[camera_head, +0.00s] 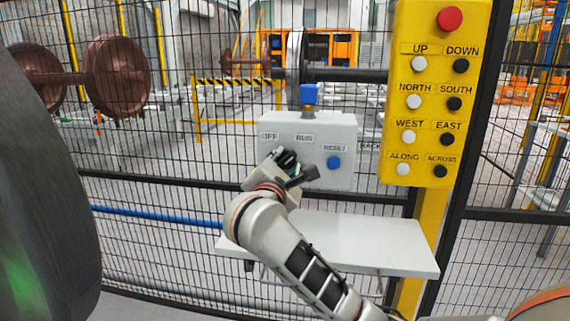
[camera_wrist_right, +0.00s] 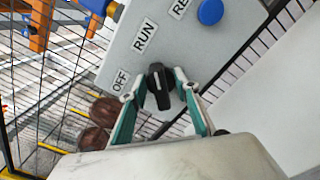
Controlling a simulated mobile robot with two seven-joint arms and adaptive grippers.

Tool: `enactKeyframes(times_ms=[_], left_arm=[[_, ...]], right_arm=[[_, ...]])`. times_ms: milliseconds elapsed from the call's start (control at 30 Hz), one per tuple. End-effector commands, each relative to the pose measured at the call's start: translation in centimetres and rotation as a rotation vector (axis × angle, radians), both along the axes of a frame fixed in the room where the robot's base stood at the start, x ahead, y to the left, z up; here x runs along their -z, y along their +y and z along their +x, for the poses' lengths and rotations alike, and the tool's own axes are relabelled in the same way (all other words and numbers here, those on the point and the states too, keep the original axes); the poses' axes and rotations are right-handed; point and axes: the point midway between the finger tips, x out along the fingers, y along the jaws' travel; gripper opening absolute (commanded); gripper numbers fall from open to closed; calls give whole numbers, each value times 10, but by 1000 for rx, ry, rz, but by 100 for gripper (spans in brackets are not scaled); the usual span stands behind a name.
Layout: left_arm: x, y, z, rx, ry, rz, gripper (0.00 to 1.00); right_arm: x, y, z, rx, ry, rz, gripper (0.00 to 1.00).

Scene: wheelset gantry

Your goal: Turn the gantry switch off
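The gantry switch is a black rotary knob (camera_wrist_right: 159,86) with a white line. In the right wrist view the line points toward the RUN label (camera_wrist_right: 145,37), and the OFF label (camera_wrist_right: 121,82) lies to the left. The knob sits on a grey control box (camera_head: 340,121); in the head view my gripper hides it. My right gripper (camera_head: 288,158) is at the box front. In the right wrist view its two teal fingers (camera_wrist_right: 160,79) are apart, one on each side of the knob; firm contact is not clear. My left gripper is not in view.
A blue RESET button (camera_head: 334,162) is right of the gripper. A blue part (camera_head: 309,95) tops the box. A yellow button panel (camera_head: 434,100) hangs to the right. A white shelf (camera_head: 350,243) projects below. Black mesh fence (camera_head: 150,185) stands behind.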

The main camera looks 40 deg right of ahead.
Motion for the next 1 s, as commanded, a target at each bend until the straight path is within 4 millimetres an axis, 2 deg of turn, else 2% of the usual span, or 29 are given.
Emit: enactKeyframes(times_ms=[100, 200, 233, 667, 1000], left_arm=[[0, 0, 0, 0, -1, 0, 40], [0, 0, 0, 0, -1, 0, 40], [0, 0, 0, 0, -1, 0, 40], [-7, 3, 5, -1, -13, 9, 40], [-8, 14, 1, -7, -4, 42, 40]], right_arm=[[0, 0, 0, 0, 0, 0, 31], [0, 0, 0, 0, 0, 0, 5], [0, 0, 0, 0, 0, 0, 2], [-3, 1, -1, 0, 47, -40, 2], [-8, 2, -1, 0, 236, -204, 2]])
